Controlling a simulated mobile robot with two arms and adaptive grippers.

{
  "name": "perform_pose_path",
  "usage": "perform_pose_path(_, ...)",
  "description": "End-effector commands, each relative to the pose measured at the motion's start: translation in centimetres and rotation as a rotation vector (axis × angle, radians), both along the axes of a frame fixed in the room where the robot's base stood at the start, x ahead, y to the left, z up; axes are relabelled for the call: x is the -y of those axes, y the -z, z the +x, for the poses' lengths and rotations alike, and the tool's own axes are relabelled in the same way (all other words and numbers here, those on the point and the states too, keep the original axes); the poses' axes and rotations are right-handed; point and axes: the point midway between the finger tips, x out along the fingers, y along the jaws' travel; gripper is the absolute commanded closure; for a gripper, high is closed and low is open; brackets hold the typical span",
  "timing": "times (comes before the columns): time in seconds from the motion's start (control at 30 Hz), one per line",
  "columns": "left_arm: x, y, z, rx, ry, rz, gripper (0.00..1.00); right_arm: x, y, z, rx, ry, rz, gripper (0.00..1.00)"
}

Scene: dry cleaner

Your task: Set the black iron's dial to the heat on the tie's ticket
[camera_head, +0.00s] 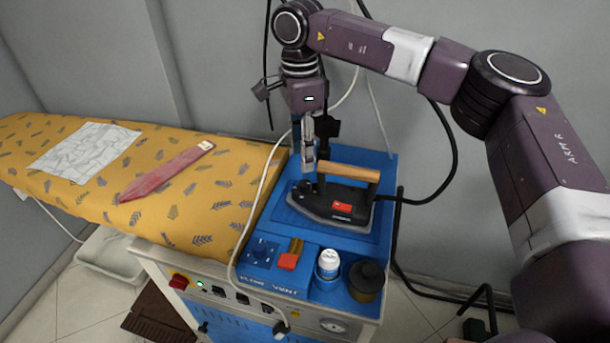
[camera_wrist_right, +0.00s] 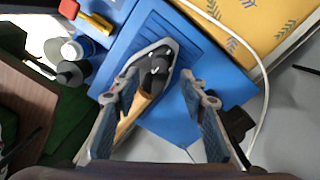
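The black iron (camera_head: 333,204) sits on a blue rest on the blue unit, wooden handle (camera_head: 348,172) on top and a red label on its side. A small dark knob-like part shows near its nose in the right wrist view (camera_wrist_right: 160,66); its markings are too small to read. The dark red tie (camera_head: 165,173) lies on the ironing board with a small pale tag near one end, unreadable here. My right gripper (camera_head: 309,160) hangs just above the iron's nose. In the right wrist view its fingers (camera_wrist_right: 157,108) are apart, with the iron seen between them. My left gripper is not in view.
A white patterned cloth (camera_head: 85,151) lies on the yellow ironing board (camera_head: 215,190). In front of the iron are a dial panel (camera_head: 262,250), a red-topped lever (camera_head: 289,260), a white bottle (camera_head: 328,264) and a dark jar (camera_head: 366,281). A pale hose crosses the unit's left side.

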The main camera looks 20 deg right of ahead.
Motion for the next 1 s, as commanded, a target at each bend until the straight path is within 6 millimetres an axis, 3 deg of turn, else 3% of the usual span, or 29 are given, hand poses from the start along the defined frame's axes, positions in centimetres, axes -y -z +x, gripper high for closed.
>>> perform_pose_path(0.2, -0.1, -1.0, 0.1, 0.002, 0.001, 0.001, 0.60, 0.0, 4.4, -0.3, -0.004, 0.002, 0.001, 0.61)
perform_pose_path(0.4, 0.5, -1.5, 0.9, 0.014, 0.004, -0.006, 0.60, 0.0, 7.1, -0.4, -0.002, 0.002, 0.001, 0.61)
perform_pose_path(0.8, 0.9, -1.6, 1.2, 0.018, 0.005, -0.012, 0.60, 0.0, 8.0, -0.4, 0.000, 0.002, 0.003, 0.61)
perform_pose_path(1.0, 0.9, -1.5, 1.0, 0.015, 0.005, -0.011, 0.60, 0.0, 8.0, -0.4, 0.000, 0.002, 0.003, 0.81)
